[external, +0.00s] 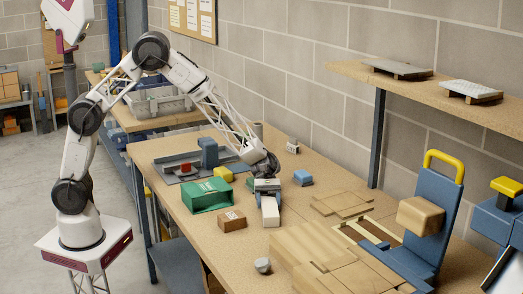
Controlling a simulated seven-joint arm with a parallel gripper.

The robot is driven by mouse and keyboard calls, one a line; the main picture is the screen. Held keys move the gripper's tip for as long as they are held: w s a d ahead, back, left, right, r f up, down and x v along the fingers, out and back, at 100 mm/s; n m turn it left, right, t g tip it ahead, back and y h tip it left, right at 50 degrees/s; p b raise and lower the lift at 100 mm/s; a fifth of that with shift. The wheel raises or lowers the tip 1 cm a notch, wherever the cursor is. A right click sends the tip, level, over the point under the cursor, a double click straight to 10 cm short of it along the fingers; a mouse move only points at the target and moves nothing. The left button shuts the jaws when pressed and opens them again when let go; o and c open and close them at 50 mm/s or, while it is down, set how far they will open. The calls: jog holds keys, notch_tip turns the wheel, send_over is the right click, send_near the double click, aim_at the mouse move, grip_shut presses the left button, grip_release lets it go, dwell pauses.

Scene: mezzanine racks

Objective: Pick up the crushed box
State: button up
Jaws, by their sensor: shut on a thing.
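My gripper (267,186) is low over the middle of the workbench, with its jaws shut on a small white box-like thing (270,213). The jaws hide the top of this thing, and I cannot tell if it touches the bench or if it is crushed. A small brown box (232,221) lies just left of it. A green open-fronted box (207,196) stands further left. A tan box (419,216) is at the blue upright frame on the right.
The wooden bench (300,205) is partly clear right of my gripper. A blue block (303,177) and a small grey object (262,265) lie nearby. Flat wooden panels (325,258) cover the front right. A blue frame with a yellow handle (436,200) rises there, and a shelf (440,88) overhangs the back.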

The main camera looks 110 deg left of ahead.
jog(key=shift+r, duration=5)
